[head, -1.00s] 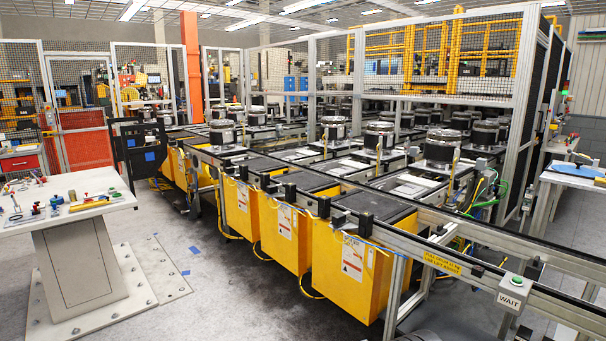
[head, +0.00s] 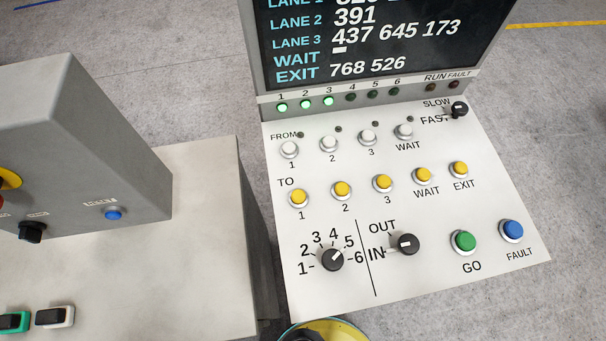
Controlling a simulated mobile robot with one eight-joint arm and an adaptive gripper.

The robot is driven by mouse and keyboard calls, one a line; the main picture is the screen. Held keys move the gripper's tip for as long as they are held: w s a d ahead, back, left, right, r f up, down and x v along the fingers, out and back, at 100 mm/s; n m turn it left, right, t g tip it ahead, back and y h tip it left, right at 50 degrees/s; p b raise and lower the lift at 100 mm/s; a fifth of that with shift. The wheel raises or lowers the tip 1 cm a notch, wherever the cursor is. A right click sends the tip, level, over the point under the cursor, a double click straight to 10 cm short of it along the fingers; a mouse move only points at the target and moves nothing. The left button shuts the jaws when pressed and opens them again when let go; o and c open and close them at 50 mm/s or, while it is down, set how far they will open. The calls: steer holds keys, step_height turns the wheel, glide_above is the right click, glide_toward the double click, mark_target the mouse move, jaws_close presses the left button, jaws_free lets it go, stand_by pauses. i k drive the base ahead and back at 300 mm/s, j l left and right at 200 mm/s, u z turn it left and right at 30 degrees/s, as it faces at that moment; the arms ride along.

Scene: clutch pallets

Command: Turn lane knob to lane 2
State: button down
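The lane knob (head: 332,260) is a small black rotary knob at the lower left of a white sloped control panel (head: 440,275). Numbers 1 to 6 are printed around it, with 1 and 2 on its left side. Its white pointer mark leans up and to the right, seemingly towards 5. Nothing touches the knob. My gripper is not in view.
Right of the lane knob is an IN/OUT knob (head: 405,244), its mark towards IN. A green GO button (head: 463,241), a blue FAULT button (head: 512,230) and TO buttons (head: 342,189) are close by. A dark screen (head: 370,40) stands behind. A grey console (head: 85,150) is left.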

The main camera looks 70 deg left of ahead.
mark_target(332, 259)
steer(key=u, duration=2.15)
